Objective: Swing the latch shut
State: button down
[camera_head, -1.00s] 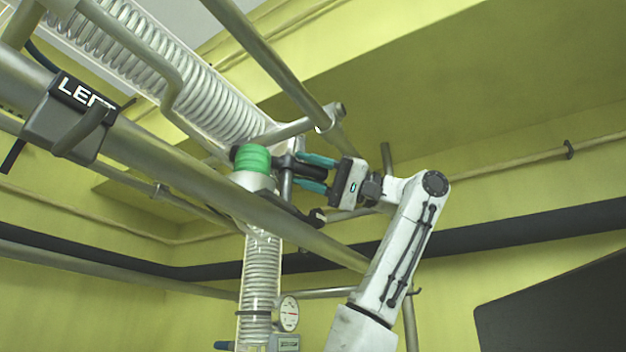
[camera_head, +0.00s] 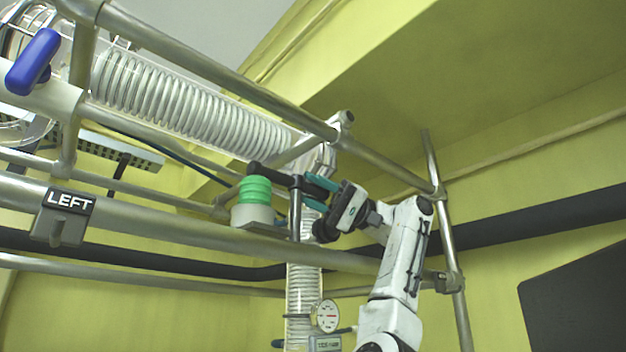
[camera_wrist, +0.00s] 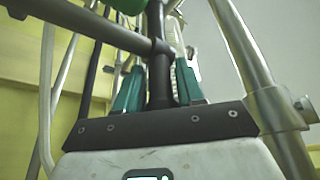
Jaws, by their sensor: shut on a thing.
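The latch is a black bar (camera_head: 270,173) on an upright grey post (camera_head: 295,215). One end of the bar reaches left, just above and behind a green ringed cylinder (camera_head: 255,190) on a pale base. My gripper (camera_head: 312,191) is on the right of the post with its teal fingers closed around the latch's dark handle. In the wrist view my gripper (camera_wrist: 150,88) has a finger on each side of the black handle (camera_wrist: 158,70). The green cylinder (camera_wrist: 130,4) shows only at the top edge there. Whether the latch bar touches the cylinder is unclear.
Metal frame pipes (camera_head: 190,232) cross in front of and above my arm. Glass coil tubes (camera_head: 185,95), a gauge (camera_head: 327,316) and a "LEFT" sign (camera_head: 68,203) are nearby. A dark panel (camera_head: 580,295) stands at the lower right.

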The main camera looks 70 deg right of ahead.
jog(key=shift+w+r+g+y, duration=0.1)
jog(key=shift+g+y, duration=0.3)
dwell(0.3)
jog(key=c, duration=0.9)
grip_release()
jog(key=shift+d, duration=0.1)
jog(key=v, duration=0.7)
jog(key=shift+d, duration=0.15)
